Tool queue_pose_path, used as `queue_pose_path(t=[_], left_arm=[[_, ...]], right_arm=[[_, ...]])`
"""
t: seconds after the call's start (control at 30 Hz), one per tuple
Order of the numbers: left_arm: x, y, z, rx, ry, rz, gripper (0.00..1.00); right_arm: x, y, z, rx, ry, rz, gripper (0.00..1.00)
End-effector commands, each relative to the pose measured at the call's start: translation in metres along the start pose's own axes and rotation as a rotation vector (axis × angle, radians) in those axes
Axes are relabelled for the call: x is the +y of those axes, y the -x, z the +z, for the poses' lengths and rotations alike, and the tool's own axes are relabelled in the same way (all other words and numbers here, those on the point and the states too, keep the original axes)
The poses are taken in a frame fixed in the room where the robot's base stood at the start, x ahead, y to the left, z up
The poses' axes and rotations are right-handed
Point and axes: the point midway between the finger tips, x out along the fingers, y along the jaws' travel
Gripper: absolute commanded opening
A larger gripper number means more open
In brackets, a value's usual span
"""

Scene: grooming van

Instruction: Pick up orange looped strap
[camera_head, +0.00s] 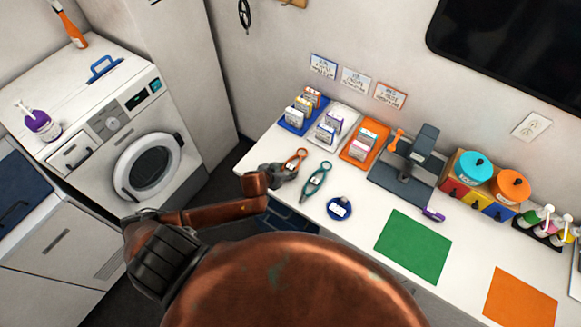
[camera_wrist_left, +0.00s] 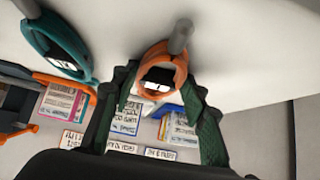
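The orange looped strap (camera_head: 297,157) is on the white counter near its left end. My left gripper (camera_head: 283,171) is at its near side in the head view. In the left wrist view the orange loop (camera_wrist_left: 178,62) is between the two finger ends of my left gripper (camera_wrist_left: 160,88). The fingers stand well apart, on either side of it; whether they touch it is unclear. A grey post-like piece shows at the loop's top. My right gripper is not in view.
A similar teal loop (camera_head: 316,180) lies just right of the orange one, and also shows in the left wrist view (camera_wrist_left: 55,42). Blue (camera_head: 291,124), white and orange trays with small boxes stand behind. A round blue item (camera_head: 339,208) and green mat (camera_head: 413,246) are to the right.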

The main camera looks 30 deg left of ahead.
Motion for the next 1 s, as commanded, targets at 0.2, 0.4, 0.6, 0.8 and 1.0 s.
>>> queue_pose_path(t=[0.2, 0.4, 0.6, 0.8, 1.0], left_arm=[[0.0, 0.0, 0.0, 0.0, 0.0, 0.0, 0.23], [0.0, 0.0, -0.001, 0.001, 0.0, 0.0, 0.09], [0.0, 0.001, -0.001, 0.001, 0.0, 0.0, 0.09], [0.0, 0.01, -0.011, 0.004, 0.001, 0.001, 0.09], [0.011, 0.048, -0.026, 0.003, 0.001, 0.004, 0.09]], right_arm=[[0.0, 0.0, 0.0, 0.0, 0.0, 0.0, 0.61], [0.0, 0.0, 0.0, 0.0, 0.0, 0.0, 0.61], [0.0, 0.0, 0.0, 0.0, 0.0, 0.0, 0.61], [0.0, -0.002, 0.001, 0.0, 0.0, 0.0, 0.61], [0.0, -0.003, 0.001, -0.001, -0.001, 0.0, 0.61]])
